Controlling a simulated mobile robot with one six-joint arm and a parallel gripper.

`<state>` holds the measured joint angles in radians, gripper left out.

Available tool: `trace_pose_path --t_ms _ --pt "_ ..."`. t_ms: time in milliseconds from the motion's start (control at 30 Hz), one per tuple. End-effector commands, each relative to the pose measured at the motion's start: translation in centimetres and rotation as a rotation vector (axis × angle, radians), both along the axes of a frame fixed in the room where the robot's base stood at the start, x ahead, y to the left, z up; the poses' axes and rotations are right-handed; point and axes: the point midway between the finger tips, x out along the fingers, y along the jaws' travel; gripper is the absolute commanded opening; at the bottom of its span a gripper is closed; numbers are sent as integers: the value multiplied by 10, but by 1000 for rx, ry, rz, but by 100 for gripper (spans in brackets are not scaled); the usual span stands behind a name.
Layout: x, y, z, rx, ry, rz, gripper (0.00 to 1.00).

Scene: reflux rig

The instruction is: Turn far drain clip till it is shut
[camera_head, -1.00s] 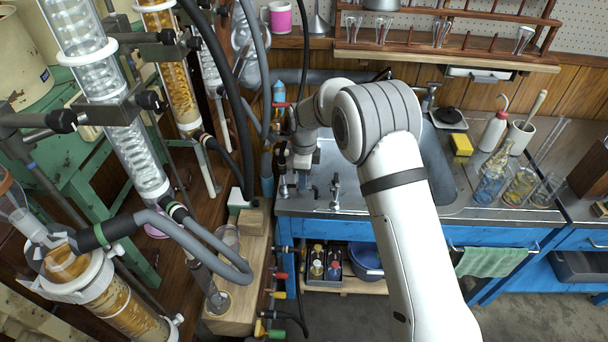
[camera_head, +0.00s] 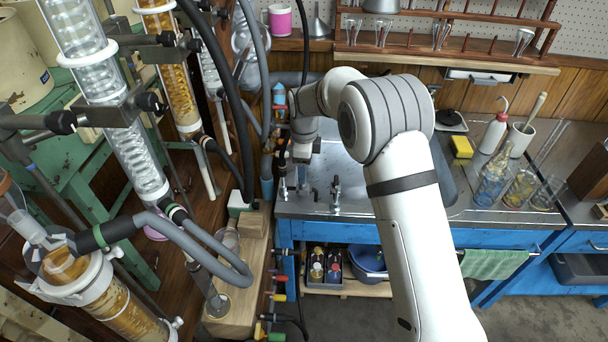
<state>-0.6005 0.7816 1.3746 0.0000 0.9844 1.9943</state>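My white arm reaches from the lower right over the sink, and its wrist ends at my gripper (camera_head: 301,155) near the sink's back left edge. The fingers are small and partly lost against the taps and tubing there, so I cannot see whether they are apart or closed. I cannot pick out the far drain clip for certain. A small red handle (camera_head: 280,107) shows on the upright drain pipe, just left of my wrist and apart from it. Other coloured handles sit lower on the same line, including a red one (camera_head: 281,278) and a yellow one (camera_head: 279,296).
Glass condensers (camera_head: 132,150) and grey hoses (camera_head: 215,262) crowd the left side. Metal taps (camera_head: 335,190) stand on the sink's front edge. A wooden block (camera_head: 240,300) is below the hoses. Bottles and beakers (camera_head: 520,187) stand on the right counter.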

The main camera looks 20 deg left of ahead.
Motion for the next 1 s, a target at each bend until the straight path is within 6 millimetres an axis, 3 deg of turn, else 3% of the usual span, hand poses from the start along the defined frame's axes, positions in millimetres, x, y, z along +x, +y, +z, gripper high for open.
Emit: trace_pose_path --t_ms 100,233,767,867,1000 --pt "0 0 19 1 -2 0 65" --pt "0 0 29 0 -1 0 65" --pt "0 -2 34 0 -1 3 65" --pt "0 -15 45 4 -6 33 65" --pt "-6 -61 83 13 -29 157 65"
